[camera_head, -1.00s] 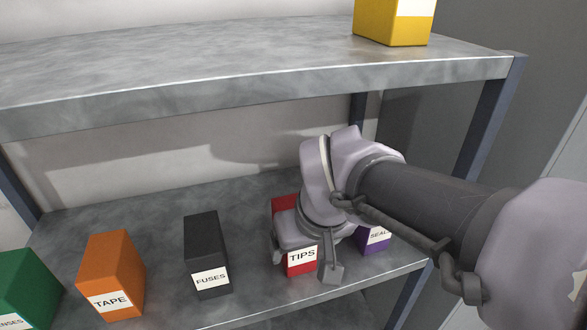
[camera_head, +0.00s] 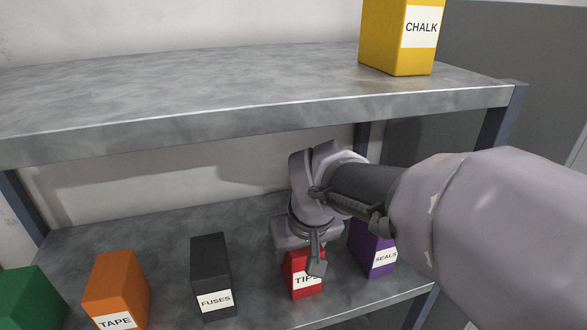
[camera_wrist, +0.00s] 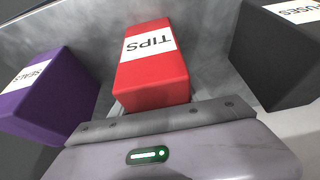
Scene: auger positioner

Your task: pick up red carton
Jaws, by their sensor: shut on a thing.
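The red carton labelled TIPS (camera_head: 297,286) stands upright on the lower shelf, partly hidden by my gripper in the head view. My gripper (camera_head: 301,262) is over its upper part and shut on it. One finger shows in front of the carton's right side, partly covering the label. The other finger is hidden. In the wrist view the red carton (camera_wrist: 152,76) is straight ahead of the gripper body, label facing up in the picture. The fingertips are not clear there.
A purple SEALS carton (camera_head: 369,246) stands close on the right. A black FUSES carton (camera_head: 211,264), an orange TAPE carton (camera_head: 117,283) and a green carton (camera_head: 33,297) stand to the left. The upper shelf (camera_head: 200,95) overhangs, with a yellow CHALK carton (camera_head: 390,42) on it.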

